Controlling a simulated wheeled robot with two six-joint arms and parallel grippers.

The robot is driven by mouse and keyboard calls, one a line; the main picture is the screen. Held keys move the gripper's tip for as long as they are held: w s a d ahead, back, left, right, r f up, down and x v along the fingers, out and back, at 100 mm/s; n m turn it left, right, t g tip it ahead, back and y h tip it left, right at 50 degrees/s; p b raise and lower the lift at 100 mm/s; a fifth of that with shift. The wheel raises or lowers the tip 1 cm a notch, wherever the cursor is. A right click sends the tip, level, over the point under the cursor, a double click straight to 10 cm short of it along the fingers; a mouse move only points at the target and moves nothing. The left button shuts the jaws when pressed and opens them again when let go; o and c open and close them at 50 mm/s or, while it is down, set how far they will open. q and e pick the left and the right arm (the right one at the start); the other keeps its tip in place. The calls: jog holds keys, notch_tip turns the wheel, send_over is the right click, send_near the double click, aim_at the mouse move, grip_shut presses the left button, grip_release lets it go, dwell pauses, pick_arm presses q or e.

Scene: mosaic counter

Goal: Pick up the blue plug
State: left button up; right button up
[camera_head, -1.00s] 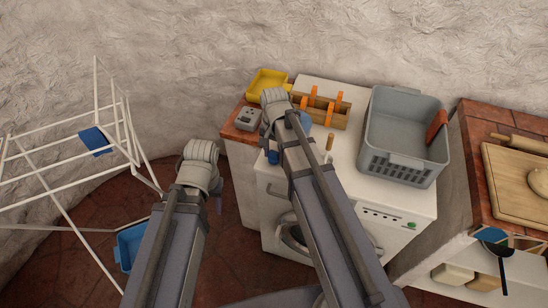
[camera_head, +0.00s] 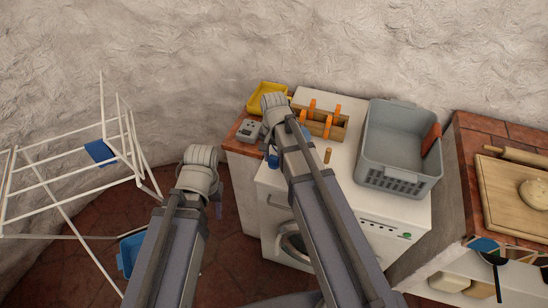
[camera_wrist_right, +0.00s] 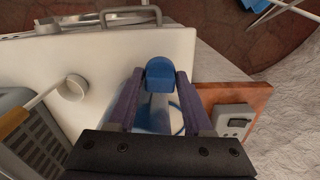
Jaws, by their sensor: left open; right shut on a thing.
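The blue plug (camera_wrist_right: 160,72) is between the fingertips of my right gripper (camera_wrist_right: 160,80) in the right wrist view, and the gripper is shut on it. In the head view a blue piece (camera_head: 273,161) shows beside my right forearm, over the front left of the washing machine. The forearm hides most of the right gripper there. I cannot tell how high the plug is above the machine top. My left gripper (camera_head: 218,205) is open, low in front of the counter's left side; its fingers are mostly hidden by the wrist.
A blue and white round thing (camera_wrist_right: 155,115) lies below the right gripper. The white washing machine (camera_head: 345,190) carries a grey basket (camera_head: 395,178) and a wooden rack with orange handles (camera_head: 322,124). A yellow tray (camera_head: 262,103) and grey box (camera_head: 249,131) stand left. A white drying rack (camera_head: 60,180) is far left.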

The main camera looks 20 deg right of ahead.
aim_at(274, 157)
notch_tip(274, 157, up, 14)
jog(key=p, duration=1.2)
jog(key=shift+f+p, duration=0.15)
jog(key=shift+p, duration=0.15)
